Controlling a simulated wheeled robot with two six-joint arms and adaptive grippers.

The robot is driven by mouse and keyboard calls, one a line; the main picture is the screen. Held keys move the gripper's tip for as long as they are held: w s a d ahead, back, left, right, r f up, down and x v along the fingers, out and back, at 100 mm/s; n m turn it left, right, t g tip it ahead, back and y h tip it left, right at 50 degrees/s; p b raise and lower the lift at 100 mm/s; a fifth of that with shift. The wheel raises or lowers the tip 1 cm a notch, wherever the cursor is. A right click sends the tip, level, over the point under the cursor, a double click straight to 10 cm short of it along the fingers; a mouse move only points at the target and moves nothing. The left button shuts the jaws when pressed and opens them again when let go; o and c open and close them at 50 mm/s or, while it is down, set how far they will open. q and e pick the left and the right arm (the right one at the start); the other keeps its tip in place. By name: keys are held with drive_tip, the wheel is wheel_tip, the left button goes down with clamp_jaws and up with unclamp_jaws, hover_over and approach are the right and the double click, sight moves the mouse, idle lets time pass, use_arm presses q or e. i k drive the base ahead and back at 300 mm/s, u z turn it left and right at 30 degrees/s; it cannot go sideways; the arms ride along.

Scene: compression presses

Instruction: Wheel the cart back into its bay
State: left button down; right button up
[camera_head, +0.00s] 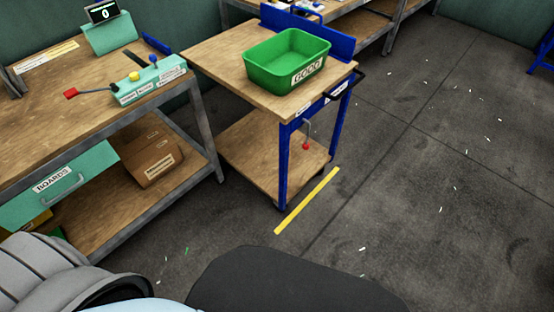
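The cart (215,52) has a wooden top, a wooden lower shelf and blue legs, with a dark handle (346,88) on its right side. A green bin (262,72) labelled GOOD stands on its top. A red-knobbed lever (306,138) hangs below the top on the handle side. A yellow floor line (307,200) lies just in front of the cart's near right leg. The cart stands beside the left workbench. Neither of my grippers is in view.
The workbench (30,110) at the left carries a teal control box (148,85) and a small display (103,12). A cardboard box (150,158) lies on its lower shelf. Another bench (370,22) stands behind the cart. The floor at the right is open, with scattered small white pieces.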

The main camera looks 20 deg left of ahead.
sight(265, 147)
drive_tip(key=u, duration=0.65)
drive_tip(key=i, duration=0.95)
drive_tip(key=u, duration=0.4)
